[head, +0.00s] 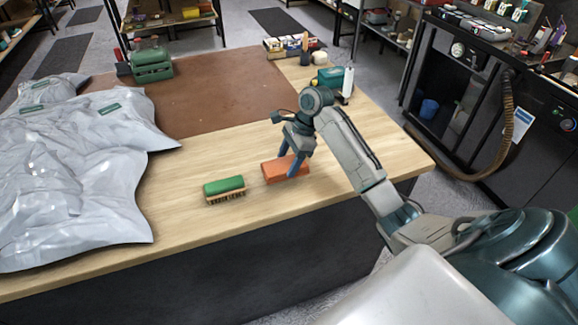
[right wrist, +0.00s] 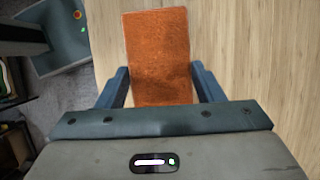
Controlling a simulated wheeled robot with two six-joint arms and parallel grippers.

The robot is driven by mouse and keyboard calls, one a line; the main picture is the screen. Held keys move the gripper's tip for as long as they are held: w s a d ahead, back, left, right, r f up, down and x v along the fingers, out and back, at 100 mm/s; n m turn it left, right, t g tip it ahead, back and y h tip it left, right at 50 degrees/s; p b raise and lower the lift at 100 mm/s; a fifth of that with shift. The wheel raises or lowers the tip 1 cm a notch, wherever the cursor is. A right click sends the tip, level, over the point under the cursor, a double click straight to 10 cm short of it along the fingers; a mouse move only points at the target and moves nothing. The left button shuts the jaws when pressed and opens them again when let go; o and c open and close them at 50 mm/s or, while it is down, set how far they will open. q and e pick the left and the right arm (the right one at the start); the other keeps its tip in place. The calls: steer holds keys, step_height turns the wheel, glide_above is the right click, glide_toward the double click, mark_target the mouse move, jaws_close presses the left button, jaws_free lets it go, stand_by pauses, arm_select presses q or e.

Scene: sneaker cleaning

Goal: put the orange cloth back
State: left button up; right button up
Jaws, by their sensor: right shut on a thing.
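The orange cloth (head: 284,169) is a folded, block-like rectangle at the wooden table's front part, right of the green brush. My right gripper (head: 292,163) reaches down over it with its blue fingers at the cloth. In the right wrist view the cloth (right wrist: 158,58) lies between the two fingers (right wrist: 160,86), and the gripper is shut on it. I cannot tell whether the cloth touches the table or is slightly above it. My left gripper is not in view.
A green-backed brush (head: 224,187) stands left of the cloth. Grey plastic bags (head: 70,170) cover the table's left side. A brown mat (head: 200,95) lies at the back, with a green crate (head: 152,66). A teal box (head: 331,78) and bottle stand at the right back. Bare wood (head: 375,130) lies right.

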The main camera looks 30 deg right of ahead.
steer(key=shift+w+d+f, duration=0.1)
steer(key=shift+w+d, duration=0.05)
steer(key=shift+d, duration=0.05)
steer(key=shift+f+p, duration=0.6)
steer(key=shift+f, duration=1.1)
steer(key=o, duration=1)
steer(key=shift+f, duration=0.1)
steer(key=shift+c, duration=0.2)
steer(key=b+v, duration=0.2)
steer(key=v, duration=0.9)
steer(key=shift+b, duration=0.35)
steer(key=shift+d+r, duration=0.15)
steer(key=shift+r, duration=0.45)
steer(key=shift+f, duration=0.1)
